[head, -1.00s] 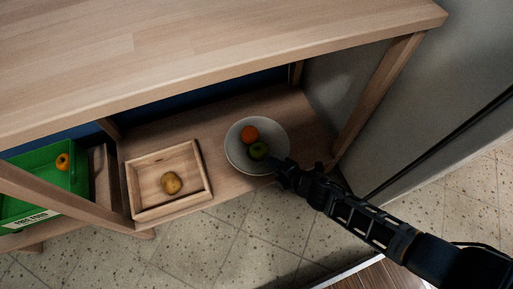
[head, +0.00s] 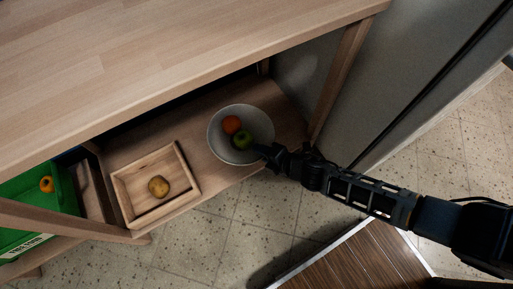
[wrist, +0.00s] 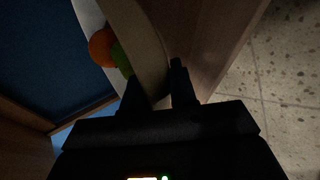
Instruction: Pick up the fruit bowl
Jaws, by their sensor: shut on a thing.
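The fruit bowl (head: 217,143) is white and round, on the right part of the lower shelf, with an orange (head: 231,124) and a green apple (head: 242,140) inside. My gripper (head: 268,152) reaches in from the right and is shut on the bowl's near right rim. In the wrist view the bowl's wall (wrist: 143,40) runs between the two fingers of my gripper (wrist: 155,82). The orange (wrist: 101,47) and part of the green apple (wrist: 121,60) show inside it. I cannot tell whether the bowl touches the shelf.
A green crate (head: 66,190) with an orange-yellow fruit (head: 46,184) is farther left. The tabletop (head: 170,50) overhangs the shelf, and a table leg (head: 338,82) stands right of the bowl.

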